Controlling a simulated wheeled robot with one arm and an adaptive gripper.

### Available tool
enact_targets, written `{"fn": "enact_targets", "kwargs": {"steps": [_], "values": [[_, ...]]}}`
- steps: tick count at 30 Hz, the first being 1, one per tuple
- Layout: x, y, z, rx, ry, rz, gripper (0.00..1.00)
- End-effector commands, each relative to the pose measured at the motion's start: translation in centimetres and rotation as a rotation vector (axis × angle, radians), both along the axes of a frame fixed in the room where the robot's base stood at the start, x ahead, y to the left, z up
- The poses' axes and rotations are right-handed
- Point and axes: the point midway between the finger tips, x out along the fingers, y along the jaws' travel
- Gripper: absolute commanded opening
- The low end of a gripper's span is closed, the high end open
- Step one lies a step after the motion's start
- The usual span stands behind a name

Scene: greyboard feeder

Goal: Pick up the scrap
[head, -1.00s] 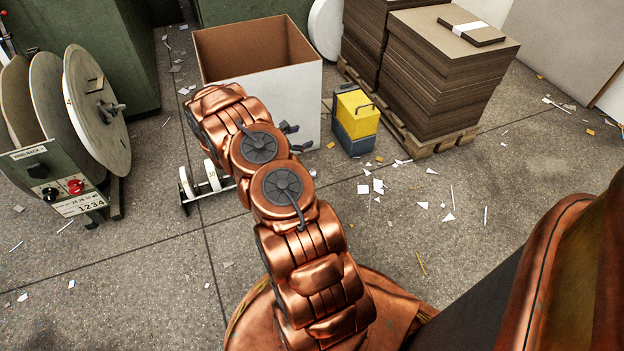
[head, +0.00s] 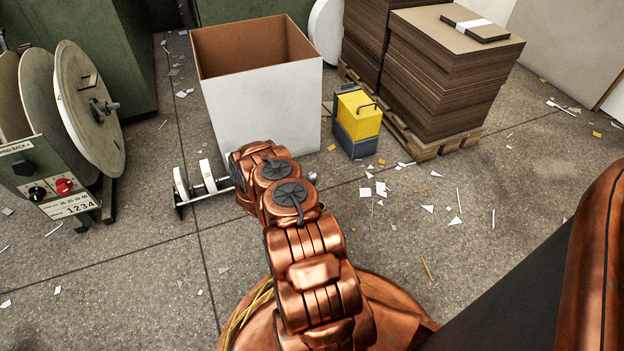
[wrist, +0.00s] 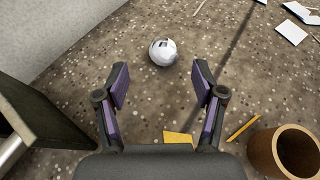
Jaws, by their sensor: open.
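Scraps lie scattered on the floor; the frames do not single out one. In the wrist view, a round whitish ball (wrist: 163,52) with a dark mark lies on the floor, ahead of my open fingers and roughly centred between them. My gripper (wrist: 160,82) is open with nothing between its fingertips. A yellow-orange scrap (wrist: 178,137) lies on the floor, seen close to the palm edge and partly hidden by it. White paper scraps (wrist: 291,32) lie at the upper right. In the head view my arm largely hides the gripper.
A large open white box (head: 265,110) stands behind my arm. A low stand with white rolls (head: 205,182) is left of the arm. A yellow and blue container (head: 357,125) and stacked board (head: 450,80) on a pallet stand right. A brown tube (wrist: 292,152) shows at the wrist view's lower right.

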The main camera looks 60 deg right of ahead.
Motion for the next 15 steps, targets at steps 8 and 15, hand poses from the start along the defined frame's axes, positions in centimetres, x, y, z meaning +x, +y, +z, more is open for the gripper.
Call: {"fn": "enact_targets", "kwargs": {"steps": [8,15], "values": [[-0.2,-1.6,-1.1,0.001,0.000,0.000,0.69],[-0.4,-4.3,-2.3,0.001,0.000,-0.001,0.69]]}}
